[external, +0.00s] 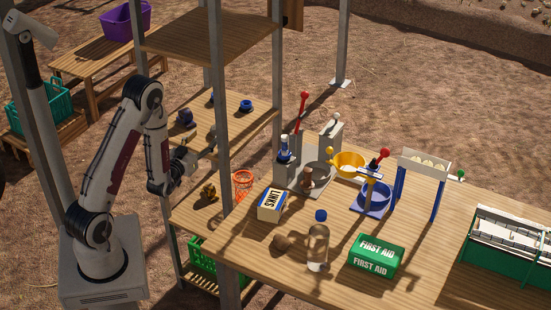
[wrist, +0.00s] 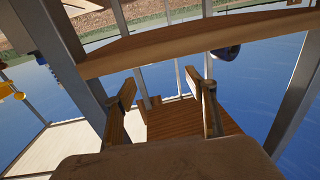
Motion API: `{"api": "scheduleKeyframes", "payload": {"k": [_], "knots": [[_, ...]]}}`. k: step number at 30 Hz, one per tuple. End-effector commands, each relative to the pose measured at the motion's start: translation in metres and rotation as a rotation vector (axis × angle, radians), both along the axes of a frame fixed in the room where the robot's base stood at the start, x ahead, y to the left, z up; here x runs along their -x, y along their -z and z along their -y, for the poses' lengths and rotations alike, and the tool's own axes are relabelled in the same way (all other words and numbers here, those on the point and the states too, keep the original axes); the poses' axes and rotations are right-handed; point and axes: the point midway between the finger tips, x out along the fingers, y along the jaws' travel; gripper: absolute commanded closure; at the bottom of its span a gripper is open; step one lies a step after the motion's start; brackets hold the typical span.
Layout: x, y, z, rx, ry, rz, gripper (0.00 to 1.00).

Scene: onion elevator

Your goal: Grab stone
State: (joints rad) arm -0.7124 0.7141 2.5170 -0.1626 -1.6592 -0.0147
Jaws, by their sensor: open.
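No thing is clearly marked as the stone. My gripper (external: 205,150) is by the left end of the shelf frame, above and behind the darker lump, apart from both lumps. In the wrist view my gripper (wrist: 163,106) has its two fingers spread with nothing seen between them. The wrist view looks tilted or upside down, and neither lump can be made out there.
A metal-post rack with a wooden middle shelf (external: 235,120) stands beside my gripper, with a dark round object (external: 185,117) on it.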

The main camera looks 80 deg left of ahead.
Motion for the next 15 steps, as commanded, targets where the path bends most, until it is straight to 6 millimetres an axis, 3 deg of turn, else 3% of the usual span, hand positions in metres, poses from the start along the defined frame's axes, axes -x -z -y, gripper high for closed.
{"api": "scheduleKeyframes", "payload": {"k": [10, 15], "knots": [[0.0, 0.025, 0.0, 0.002, 0.0, -0.003, 0.44], [-0.008, 0.024, -0.009, -0.001, -0.001, 0.002, 0.44]]}}
